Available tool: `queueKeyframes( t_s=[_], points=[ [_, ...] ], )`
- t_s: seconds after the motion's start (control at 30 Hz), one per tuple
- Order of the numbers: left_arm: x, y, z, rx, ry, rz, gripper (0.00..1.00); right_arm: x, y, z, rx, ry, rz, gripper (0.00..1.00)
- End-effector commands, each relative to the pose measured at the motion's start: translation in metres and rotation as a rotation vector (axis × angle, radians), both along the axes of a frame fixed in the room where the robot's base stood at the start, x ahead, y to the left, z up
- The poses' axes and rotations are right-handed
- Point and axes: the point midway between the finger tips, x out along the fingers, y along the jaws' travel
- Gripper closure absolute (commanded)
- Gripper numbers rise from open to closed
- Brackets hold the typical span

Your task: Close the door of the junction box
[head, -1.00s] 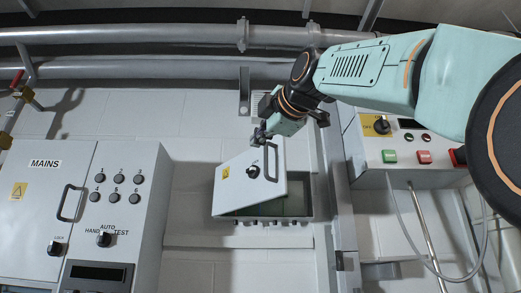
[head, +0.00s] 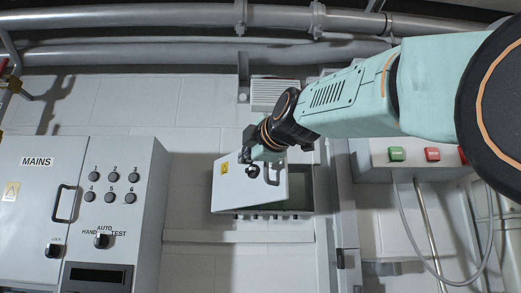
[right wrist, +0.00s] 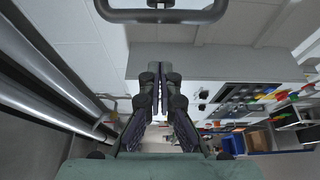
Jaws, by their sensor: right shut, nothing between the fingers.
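The junction box (head: 302,190) is a grey box on the wall in the middle of the head view. Its pale door (head: 236,190) stands partly open, swung toward the left, with the dark inside showing along its right side. The door carries a yellow label (head: 224,168), a black knob and a handle (head: 275,174). My right gripper (head: 249,156) is at the door's upper edge, close to the knob; I cannot tell whether it touches. In the right wrist view its fingers (right wrist: 161,88) are shut and empty. A dark handle (right wrist: 160,14) shows just above them there. My left gripper is out of view.
A MAINS cabinet (head: 28,205) and a panel with several black buttons (head: 113,190) stand at left. A control box with a green button (head: 397,154) and a red button (head: 432,154) is at right. Pipes (head: 150,57) run along the top.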

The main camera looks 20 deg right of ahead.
Motion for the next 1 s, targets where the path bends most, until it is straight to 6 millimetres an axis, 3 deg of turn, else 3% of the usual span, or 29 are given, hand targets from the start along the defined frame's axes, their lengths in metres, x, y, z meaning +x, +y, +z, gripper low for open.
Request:
queueKeyframes(
  t_s=[0.23, 0.5, 1.0],
  points=[
    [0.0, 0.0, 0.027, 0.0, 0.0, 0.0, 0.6, 0.014, 0.001, 0.004, 0.002, 0.002, -0.003, 1.0],
    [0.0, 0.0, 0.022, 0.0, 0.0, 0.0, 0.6, 0.006, -0.033, 0.0, 0.004, 0.001, -0.004, 1.0],
    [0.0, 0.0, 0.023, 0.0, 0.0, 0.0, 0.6, 0.005, -0.038, 0.0, 0.001, 0.0, -0.003, 1.0]
  ],
)
